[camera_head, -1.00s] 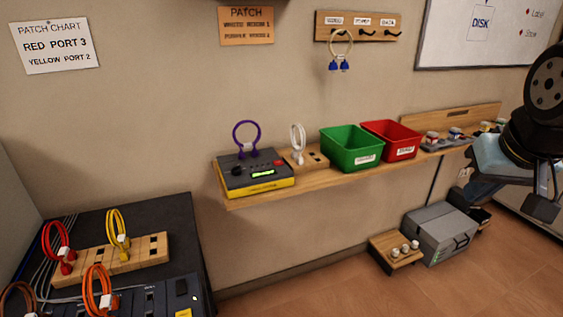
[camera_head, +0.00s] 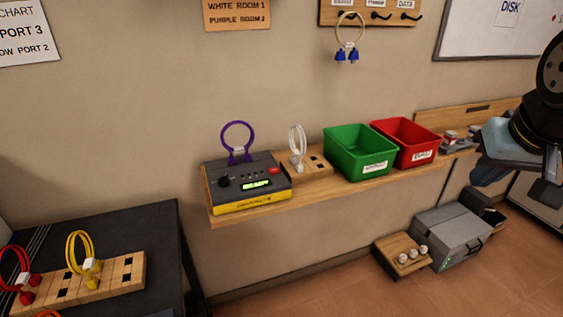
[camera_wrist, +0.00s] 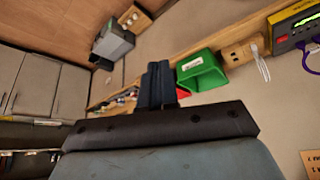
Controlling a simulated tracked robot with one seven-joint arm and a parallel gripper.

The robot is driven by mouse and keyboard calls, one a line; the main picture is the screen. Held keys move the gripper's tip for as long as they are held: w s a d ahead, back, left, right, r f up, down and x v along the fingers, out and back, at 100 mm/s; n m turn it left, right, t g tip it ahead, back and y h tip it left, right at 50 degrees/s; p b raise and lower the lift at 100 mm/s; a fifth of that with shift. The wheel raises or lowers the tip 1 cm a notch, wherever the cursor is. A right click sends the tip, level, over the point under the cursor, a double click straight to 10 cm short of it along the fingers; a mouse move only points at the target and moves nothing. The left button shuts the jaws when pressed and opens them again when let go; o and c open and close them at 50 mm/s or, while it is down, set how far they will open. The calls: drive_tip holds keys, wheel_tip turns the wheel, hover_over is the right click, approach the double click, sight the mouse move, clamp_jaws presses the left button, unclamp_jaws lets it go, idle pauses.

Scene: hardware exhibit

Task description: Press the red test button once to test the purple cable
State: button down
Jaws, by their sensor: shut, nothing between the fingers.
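The cable tester (camera_head: 246,183) is a grey and yellow box at the left end of the wooden wall shelf. Its green display reads READY. The red test button (camera_head: 274,170) is on its top right. The purple cable (camera_head: 237,139) stands as an upright loop, both plugs at the tester's back edge. The tester also shows at the right edge of the wrist view (camera_wrist: 293,30). My gripper (camera_wrist: 159,70) is shut and empty in the wrist view, apart from the tester. In the head view only part of my arm shows at the right edge; the fingertips are not clear there.
Right of the tester are a white cable (camera_head: 297,147) in a wooden block, a green bin (camera_head: 360,158) and a red bin (camera_head: 405,148). A black bench (camera_head: 130,235) with red and yellow cables stands at lower left. A grey toolbox (camera_head: 450,235) is on the floor.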

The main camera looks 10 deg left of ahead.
drive_tip(key=shift+w, duration=0.1)
drive_tip(key=w+a, duration=0.5)
drive_tip(key=w, duration=0.4)
drive_tip(key=m+t+y, duration=0.2)
drive_tip(key=y, duration=0.4)
hover_over(276, 171)
wheel_tip(276, 171, down, 9)
drive_tip(key=shift+r, duration=0.15)
drive_tip(key=shift+f, duration=4.45)
